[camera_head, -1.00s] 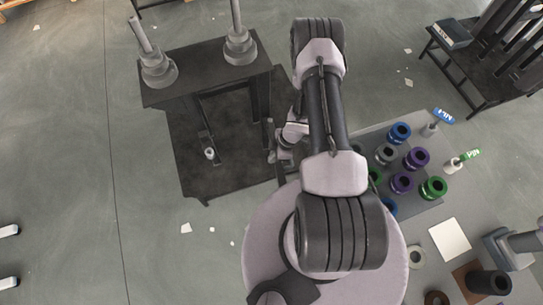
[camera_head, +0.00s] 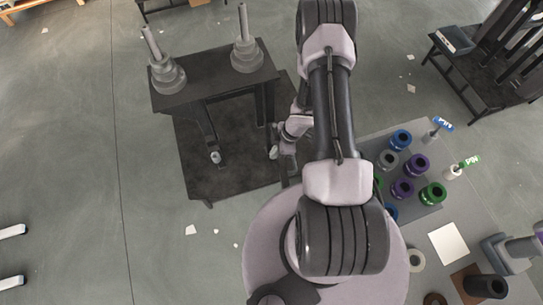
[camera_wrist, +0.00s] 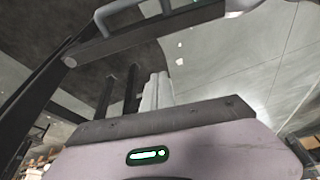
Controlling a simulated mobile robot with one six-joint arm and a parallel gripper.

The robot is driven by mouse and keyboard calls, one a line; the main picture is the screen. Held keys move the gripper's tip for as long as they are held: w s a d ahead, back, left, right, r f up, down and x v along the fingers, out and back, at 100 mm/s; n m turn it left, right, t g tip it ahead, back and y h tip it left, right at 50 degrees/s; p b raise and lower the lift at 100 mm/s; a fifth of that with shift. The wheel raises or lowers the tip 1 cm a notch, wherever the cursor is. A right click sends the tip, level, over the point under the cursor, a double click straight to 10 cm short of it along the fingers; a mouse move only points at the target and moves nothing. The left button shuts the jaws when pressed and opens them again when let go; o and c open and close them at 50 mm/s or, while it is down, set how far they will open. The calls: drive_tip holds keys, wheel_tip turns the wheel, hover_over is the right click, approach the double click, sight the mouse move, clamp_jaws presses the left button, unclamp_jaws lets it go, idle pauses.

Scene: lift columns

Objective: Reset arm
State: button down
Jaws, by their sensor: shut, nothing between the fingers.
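My arm (camera_head: 332,100) reaches away from my body in the head view, its upper end at the top edge. Its wrist (camera_head: 298,124) hangs left of the dark link. My gripper (camera_head: 288,166) is below it, small, dark and partly hidden, beside the right edge of a black stand. It looks shut with nothing held. I cannot tell whether it touches the stand. The wrist view shows a pale pink body (camera_wrist: 200,150) with a green-lit slot and a dark top edge; the fingertips are not clear there.
The black stand (camera_head: 188,96) carries two grey posts with stepped bases. Right of my arm, a grey surface (camera_head: 425,225) bears several coloured rings (camera_head: 417,162), a white square (camera_head: 449,243) and a black cylinder (camera_head: 487,285). A black rack (camera_head: 500,60) stands top right. Floor at left is mostly clear.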

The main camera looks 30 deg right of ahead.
drive_tip(key=shift+s+d+r, duration=0.1)
drive_tip(key=shift+d+r, duration=0.1)
drive_tip(key=shift+r, duration=0.3)
drive_tip(key=w+d+r+m+t+h+b, duration=0.1)
drive_tip(key=w+d+r+m+h, duration=0.1)
drive_tip(key=w+d+r, duration=0.3)
drive_tip(key=w+d+r+m+t+h+b, duration=0.1)
drive_tip(key=w+r+h+b, duration=0.15)
drive_tip(key=r, duration=0.45)
wheel_tip(320, 180, up, 15)
drive_tip(key=a+m+t+h+b, duration=0.1)
drive_tip(key=a+m+h+b, duration=0.1)
drive_tip(key=m, duration=0.4)
drive_tip(key=s+a+r+m+y+b, duration=0.2)
drive_tip(key=s+a+r+m, duration=0.2)
drive_tip(key=s+a, duration=0.5)
drive_tip(key=s+a+r+m+t+y+b, duration=0.1)
drive_tip(key=s+a+r+m+y+b, duration=0.1)
drive_tip(key=s+a+r, duration=0.5)
drive_tip(key=s+a+m+y, duration=0.1)
drive_tip(key=s+a+m, duration=0.1)
drive_tip(key=s+a, duration=0.1)
drive_tip(key=shift+s+r, duration=0.2)
drive_tip(key=shift+r, duration=0.2)
